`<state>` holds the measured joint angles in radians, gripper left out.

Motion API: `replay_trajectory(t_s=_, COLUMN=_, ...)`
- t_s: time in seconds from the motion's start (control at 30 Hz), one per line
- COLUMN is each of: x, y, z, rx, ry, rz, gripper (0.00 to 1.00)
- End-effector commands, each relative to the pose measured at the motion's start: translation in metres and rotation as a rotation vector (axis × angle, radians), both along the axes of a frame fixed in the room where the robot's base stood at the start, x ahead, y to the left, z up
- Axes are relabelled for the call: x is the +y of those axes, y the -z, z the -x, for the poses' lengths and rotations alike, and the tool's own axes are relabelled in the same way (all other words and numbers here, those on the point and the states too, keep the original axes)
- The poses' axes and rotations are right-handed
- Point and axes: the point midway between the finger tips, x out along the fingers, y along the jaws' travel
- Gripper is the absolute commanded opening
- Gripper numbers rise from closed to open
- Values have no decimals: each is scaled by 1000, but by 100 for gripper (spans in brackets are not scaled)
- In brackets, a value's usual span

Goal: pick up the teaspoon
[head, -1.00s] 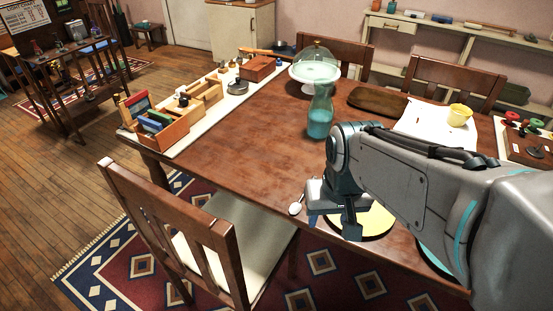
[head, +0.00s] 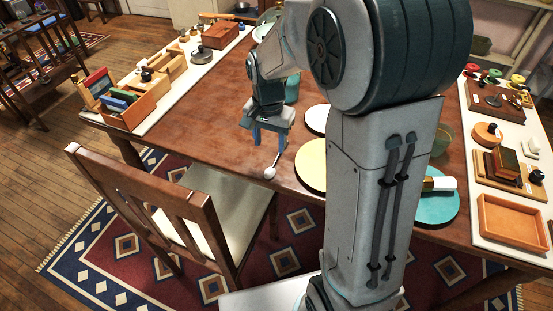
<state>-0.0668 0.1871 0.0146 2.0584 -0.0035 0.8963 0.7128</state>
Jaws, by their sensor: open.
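The teaspoon (head: 271,170) lies on the brown wooden table (head: 215,142) near its front edge, left of a yellow plate. Its pale bowl is toward the front edge and its thin handle points away toward my gripper. My gripper (head: 270,141) is open and empty, with its fingers pointing down just beyond the spoon's handle end. I cannot tell how high the fingertips are above the table.
A yellow plate (head: 311,166), a white plate (head: 317,119) and a teal plate (head: 436,207) lie to the right, partly behind my arm. A teal bottle (head: 292,90) stands behind my gripper. A chair (head: 160,205) stands at the front left. The table's left middle is clear.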

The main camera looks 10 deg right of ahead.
Motion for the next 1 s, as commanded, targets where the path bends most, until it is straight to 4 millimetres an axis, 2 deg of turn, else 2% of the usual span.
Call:
replay_trajectory(t_s=0.03, x=0, y=12, z=1, rx=5, ry=0, rz=0, gripper=49)
replay_trajectory(t_s=0.1, x=0, y=23, z=1, rx=4, ry=0, rz=0, gripper=49)
replay_trajectory(t_s=0.37, x=0, y=42, z=2, rx=1, ry=-1, rz=0, gripper=49)
replay_trajectory(t_s=0.63, x=1, y=81, z=11, rx=4, ry=0, rz=0, gripper=49)
replay_trajectory(t_s=0.77, x=1, y=89, z=10, rx=1, ry=0, rz=-1, gripper=49)
replay_trajectory(t_s=0.97, x=1, y=90, z=10, rx=0, ry=-1, rz=0, gripper=49)
replay_trajectory(t_s=1.0, x=1, y=90, z=10, rx=0, ry=-1, rz=0, gripper=44)
